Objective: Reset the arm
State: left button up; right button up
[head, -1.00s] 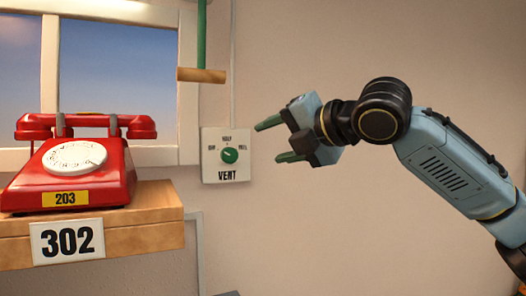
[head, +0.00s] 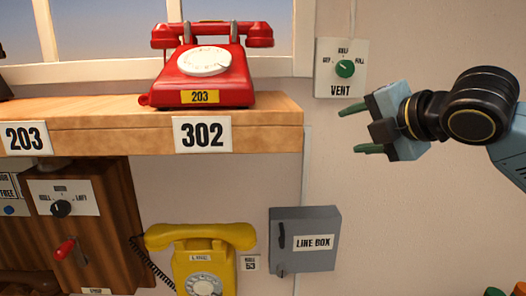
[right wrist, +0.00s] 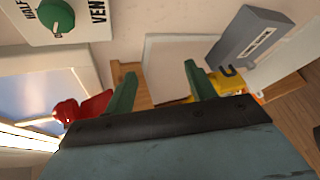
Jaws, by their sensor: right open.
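My right gripper (head: 362,129) is open and empty, held in the air in front of the wall, to the right of the shelf. Its two green fingers stand apart, and they also show in the right wrist view (right wrist: 158,80) with nothing between them. My right arm reaches in from the right edge of the head view. The VENT panel (head: 330,84) with its green knob (head: 345,68) is on the wall just above and left of the gripper, apart from it. My left gripper is not in view.
A red phone (head: 215,75) stands on a wooden shelf (head: 262,136) with tags 203 and 302. Below are a yellow phone (head: 200,239), a grey line box (head: 291,256) and a wooden panel (head: 105,185) with a red lever (head: 64,249). The wall below the gripper is clear.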

jog(key=s+a+f+m+g, duration=0.1)
jog(key=s+a+f+m, duration=0.15)
jog(key=f, duration=0.65)
jog(key=s+a+f+m+g, duration=0.1)
jog(key=s+f+m, duration=0.25)
jog(key=f, duration=0.65)
jog(key=s+a+f+m+g, duration=0.1)
jog(key=s+a+f+m, duration=0.2)
jog(key=f, duration=0.6)
jog(key=s+d+f+m+g+h, duration=0.3)
jog(key=s+d+f+m, duration=0.2)
jog(key=s+f+m, duration=0.55)
jog(key=s+d+f+m+g+h, duration=0.25)
jog(key=s+d+f+m, duration=0.45)
jog(key=s, duration=0.6)
notch_tip(320, 180, down, 35)
jog(key=s+a+n+g+b, duration=0.1)
jog(key=s+n+g+b, duration=0.1)
jog(key=b, duration=0.6)
jog(key=s+d+f+b, duration=0.1)
jog(key=s+f+b, duration=0.2)
jog(key=s+f, duration=0.5)
jog(key=s+d+f+b, duration=0.1)
jog(key=s+f+b, duration=0.2)
jog(key=s+f, duration=0.4)
notch_tip(320, 180, down, 5)
jog(key=shift+s+d+r+g, duration=0.1)
jog(key=shift+s+d+g, duration=0.15)
jog(key=shift+s+g, duration=0.15)
